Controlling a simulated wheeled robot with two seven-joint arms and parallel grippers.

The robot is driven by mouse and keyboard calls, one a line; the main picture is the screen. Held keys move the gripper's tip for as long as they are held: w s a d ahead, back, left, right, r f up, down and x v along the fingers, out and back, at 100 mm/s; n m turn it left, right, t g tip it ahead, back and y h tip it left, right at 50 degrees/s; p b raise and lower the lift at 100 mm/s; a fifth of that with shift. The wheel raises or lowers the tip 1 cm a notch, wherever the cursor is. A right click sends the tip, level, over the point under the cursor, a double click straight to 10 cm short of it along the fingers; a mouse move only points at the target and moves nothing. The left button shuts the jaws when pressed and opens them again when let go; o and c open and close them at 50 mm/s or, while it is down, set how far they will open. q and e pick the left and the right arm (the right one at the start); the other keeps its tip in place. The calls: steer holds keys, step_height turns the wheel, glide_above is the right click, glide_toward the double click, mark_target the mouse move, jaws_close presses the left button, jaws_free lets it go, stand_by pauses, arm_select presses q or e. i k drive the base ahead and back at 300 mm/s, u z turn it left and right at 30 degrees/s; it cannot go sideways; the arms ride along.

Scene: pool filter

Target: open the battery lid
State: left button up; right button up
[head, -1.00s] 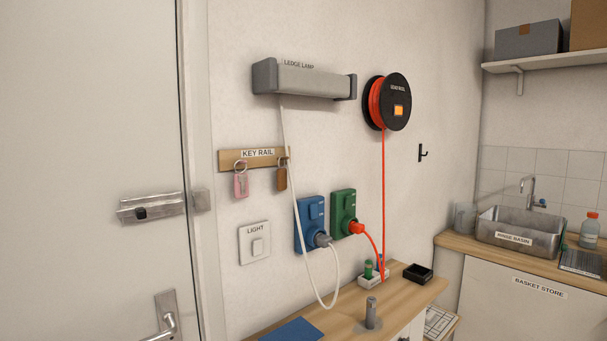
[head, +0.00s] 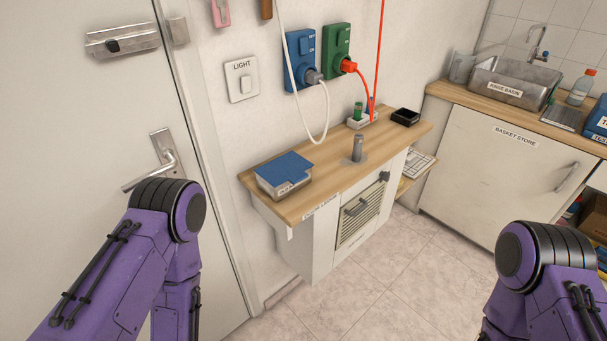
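I cannot make out a part that is clearly a battery lid. The ledge (head: 335,163) is a wooden top on a white cabinet with a grilled front. A small white holder (head: 356,124) with a green cylinder (head: 358,109) and a darker one stands at its back, beside a black open tray (head: 405,117). A grey box with a blue top (head: 285,170) sits at the ledge's left end. My two purple arms reach in at the lower left and lower right. Neither gripper shows.
Blue (head: 301,58) and green (head: 336,48) wall sockets hold a grey and a red plug, with white and red cables hanging. A grey post (head: 357,148) stands on the ledge. A door handle (head: 164,157) is at left. Floor (head: 390,270) before the ledge is clear.

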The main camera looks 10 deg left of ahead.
mark_target(291, 166)
steer(key=u, duration=1.3)
steer(key=k, duration=0.5)
steer(key=z, duration=1.45)
steer(key=i, duration=0.15)
steer(key=u, duration=0.15)
